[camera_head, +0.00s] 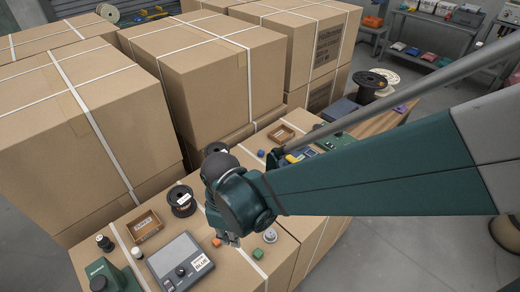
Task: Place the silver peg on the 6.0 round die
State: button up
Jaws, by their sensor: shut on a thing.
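My gripper (232,238) points down over the front cardboard box top, and my own wrist hides most of it. It is shut on a small silvery thing, which looks like the silver peg; its shape is mostly hidden. A small round grey metal piece (270,236) sits on the box top just right of my gripper, apart from it. It may be the round die, but no size marking can be read.
An orange block (216,243) and a green block (258,254) lie close to my gripper. Tall strapped cartons (205,90) rise behind.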

jog(key=w+d+r+p, duration=0.1)
jog(key=w+d, duration=0.2)
jog(key=d, duration=0.3)
jog(key=w+d+r+n+p, duration=0.1)
jog(key=w+d+r, duration=0.1)
jog(key=d, duration=0.4)
jog(key=shift+w+p, duration=0.4)
jog(key=shift+w, duration=0.45)
jog(key=shift+d, duration=0.1)
jog(key=b, duration=0.1)
send_over(271, 233)
jog(key=shift+f, duration=2.85)
jog(key=shift+f+b, duration=0.75)
jog(key=shift+f, duration=1.3)
jog(key=shift+f, duration=0.2)
jog(key=o, duration=0.9)
